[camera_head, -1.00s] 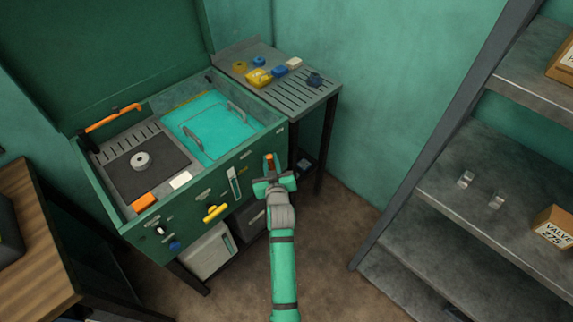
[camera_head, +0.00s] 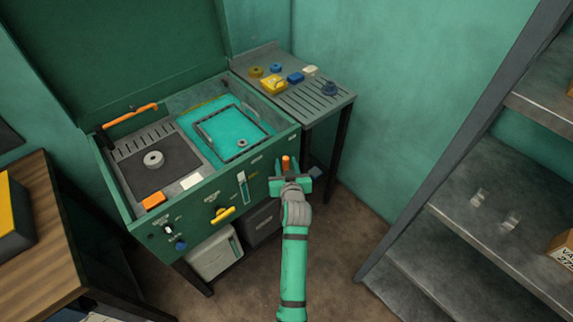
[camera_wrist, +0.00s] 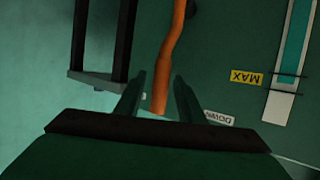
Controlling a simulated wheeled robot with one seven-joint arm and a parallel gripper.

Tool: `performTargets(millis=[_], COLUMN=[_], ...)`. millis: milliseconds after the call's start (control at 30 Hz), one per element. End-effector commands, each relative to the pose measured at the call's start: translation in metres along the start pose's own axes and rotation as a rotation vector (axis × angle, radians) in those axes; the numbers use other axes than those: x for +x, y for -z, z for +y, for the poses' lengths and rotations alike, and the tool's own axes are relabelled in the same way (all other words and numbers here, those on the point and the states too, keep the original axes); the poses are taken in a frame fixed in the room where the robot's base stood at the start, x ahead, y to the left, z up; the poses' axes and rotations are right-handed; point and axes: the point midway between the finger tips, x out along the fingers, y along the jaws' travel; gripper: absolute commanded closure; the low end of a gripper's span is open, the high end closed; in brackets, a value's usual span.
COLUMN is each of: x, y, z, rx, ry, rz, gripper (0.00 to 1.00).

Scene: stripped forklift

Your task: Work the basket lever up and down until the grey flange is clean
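The basket lever is an orange bar (camera_wrist: 170,50) on the front of the green washer cabinet (camera_head: 215,193). The dark basket frame (camera_head: 222,113) shows in the turquoise liquid (camera_head: 213,136). A small grey ring, apparently the flange (camera_head: 242,142), sits in the basket's front part; its dirt is too small to tell.
A DOWN label (camera_wrist: 219,118), a MAX label (camera_wrist: 246,78) and a level gauge (camera_wrist: 288,75) are close beside the lever. A drainboard table (camera_head: 315,97) stands right of the cabinet, a wooden bench (camera_head: 45,235) left, and shelves (camera_head: 480,215) far right.

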Motion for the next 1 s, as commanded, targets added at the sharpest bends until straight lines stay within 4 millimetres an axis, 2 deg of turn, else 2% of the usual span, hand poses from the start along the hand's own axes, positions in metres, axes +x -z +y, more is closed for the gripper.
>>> performTargets(millis=[367,467,800,1000], x=[-0.004,-0.015,-0.077,-0.101], y=[-0.001,-0.002,-0.001,-0.001], z=[0.001,0.001,0.0,0.001], rx=[0.0,0.0,0.0,0.0], ry=[-0.001,-0.001,-0.001,-0.001], rz=[-0.001,-0.002,-0.001,-0.001], gripper=[0.64,0.64,0.64,0.64])
